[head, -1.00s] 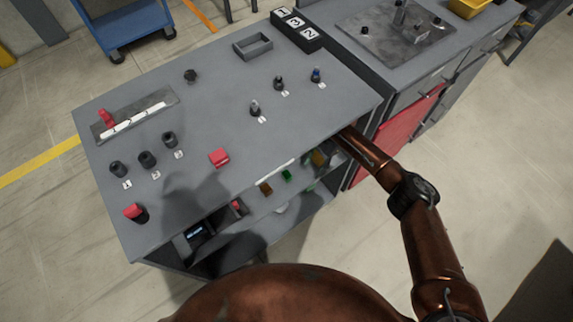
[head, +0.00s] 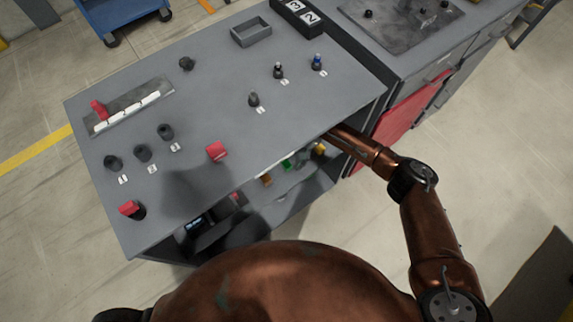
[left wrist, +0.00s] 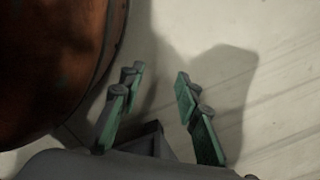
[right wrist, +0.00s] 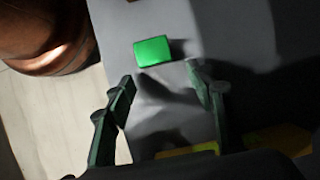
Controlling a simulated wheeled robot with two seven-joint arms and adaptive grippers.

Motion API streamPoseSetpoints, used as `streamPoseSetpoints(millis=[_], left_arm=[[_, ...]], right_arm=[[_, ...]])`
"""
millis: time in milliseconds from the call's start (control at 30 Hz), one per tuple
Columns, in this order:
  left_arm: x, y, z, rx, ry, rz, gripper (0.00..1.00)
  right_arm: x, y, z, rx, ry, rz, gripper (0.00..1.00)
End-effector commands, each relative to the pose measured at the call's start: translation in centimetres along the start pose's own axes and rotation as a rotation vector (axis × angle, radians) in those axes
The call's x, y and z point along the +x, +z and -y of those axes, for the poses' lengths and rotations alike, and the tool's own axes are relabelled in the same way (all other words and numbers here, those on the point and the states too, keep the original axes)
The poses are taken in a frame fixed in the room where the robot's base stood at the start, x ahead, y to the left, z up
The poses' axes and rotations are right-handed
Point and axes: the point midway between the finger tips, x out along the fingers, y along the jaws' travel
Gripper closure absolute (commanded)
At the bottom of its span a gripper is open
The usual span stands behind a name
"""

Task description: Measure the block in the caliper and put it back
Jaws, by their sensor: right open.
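In the head view, a green block (head: 286,164), a brown-orange block (head: 266,180) and a yellow block (head: 319,148) lie on the shelf under the tabletop. A dark device with a lit display (head: 193,224) sits at the shelf's left end; I cannot tell whether it is the caliper. In the right wrist view, my right gripper (right wrist: 160,75) is open and empty. The green block (right wrist: 154,50) lies just beyond its fingertips, and a yellow piece (right wrist: 188,149) shows near its base. The tabletop hides this gripper in the head view. My left gripper (left wrist: 158,74) is open and empty above the floor.
The grey tabletop (head: 215,80) overhangs the shelf. It carries a red block (head: 217,150), several dark knobs, a red-handled slide with a white strip (head: 130,112) and an empty grey tray (head: 251,31). A red cabinet door (head: 405,115) stands beside my right arm.

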Motion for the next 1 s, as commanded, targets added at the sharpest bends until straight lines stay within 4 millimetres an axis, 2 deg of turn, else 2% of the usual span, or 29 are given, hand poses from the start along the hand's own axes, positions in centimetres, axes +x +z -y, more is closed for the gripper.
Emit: streamPoseSetpoints(millis=[233, 400, 733, 1000], left_arm=[[-0.9, -1.5, 0.1, -0.008, 0.000, -0.003, 0.70], [-1.9, -2.7, 0.2, -0.015, 0.001, -0.003, 0.70], [-2.3, -3.1, 0.2, -0.016, 0.001, -0.002, 0.70], [-2.3, -3.1, 0.1, -0.016, 0.001, -0.003, 0.70]], right_arm=[[1.9, 4.2, 0.0, -0.007, 0.002, 0.002, 0.51], [2.8, 3.7, 0.0, 0.000, 0.002, 0.000, 0.51], [2.8, 3.8, 0.0, -0.002, 0.000, 0.000, 0.51], [2.8, 3.8, 0.0, -0.001, 0.000, 0.001, 0.70]])
